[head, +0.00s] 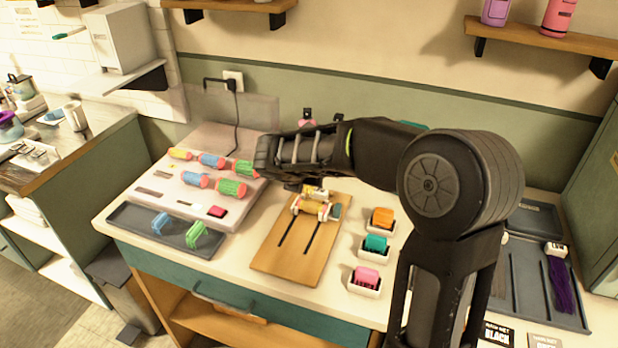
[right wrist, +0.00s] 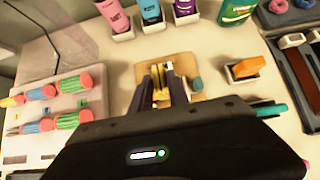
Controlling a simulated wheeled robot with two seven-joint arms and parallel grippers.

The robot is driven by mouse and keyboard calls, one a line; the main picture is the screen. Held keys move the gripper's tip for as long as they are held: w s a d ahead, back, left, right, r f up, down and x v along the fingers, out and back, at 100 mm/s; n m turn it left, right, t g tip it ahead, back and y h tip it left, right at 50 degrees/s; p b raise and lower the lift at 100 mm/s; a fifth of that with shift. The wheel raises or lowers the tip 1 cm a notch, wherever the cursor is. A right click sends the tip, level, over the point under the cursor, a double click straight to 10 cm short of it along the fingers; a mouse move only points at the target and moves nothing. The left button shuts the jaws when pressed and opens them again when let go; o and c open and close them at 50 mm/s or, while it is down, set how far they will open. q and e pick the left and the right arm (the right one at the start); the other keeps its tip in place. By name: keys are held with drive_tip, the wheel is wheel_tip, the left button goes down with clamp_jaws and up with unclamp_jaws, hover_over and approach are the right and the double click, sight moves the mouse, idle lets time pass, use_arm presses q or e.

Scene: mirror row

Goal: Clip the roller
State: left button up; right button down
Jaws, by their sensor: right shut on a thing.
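A roller (head: 317,210) with pale yellow, red and teal parts lies across the wooden board (head: 275,262); its teal end (right wrist: 197,84) shows in the right wrist view. My right gripper (right wrist: 160,88) is over the board, its fingers shut on a narrow yellow piece (right wrist: 156,97) that looks like a clip. The fingers hide much of the roller, and I cannot tell whether the piece touches it. A blue clip (head: 160,222) and a green clip (head: 196,235) stand in the dark tray (head: 128,212). My left gripper is out of view.
A pale heater base (head: 178,206) holds several coloured rollers left of the board. Small white dishes with orange (head: 382,217), teal (head: 375,243) and pink (head: 367,276) pieces line its right. A grey tray with a purple hank (head: 561,285) lies at far right.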

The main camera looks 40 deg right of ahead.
sight(309, 191)
wheel_tip(309, 191, down, 4)
drive_tip(key=b, duration=0.3)
drive_tip(key=shift+b, duration=0.3)
drive_tip(key=shift+f+b, duration=0.65)
drive_tip(key=shift+f, duration=0.35)
drive_tip(key=shift+f, duration=0.2)
idle(0.4)
drive_tip(key=c, duration=1.2)
unclamp_jaws()
drive_tip(key=shift+o, duration=0.5)
drive_tip(key=shift+o, duration=1.2)
drive_tip(key=shift+r, duration=0.1)
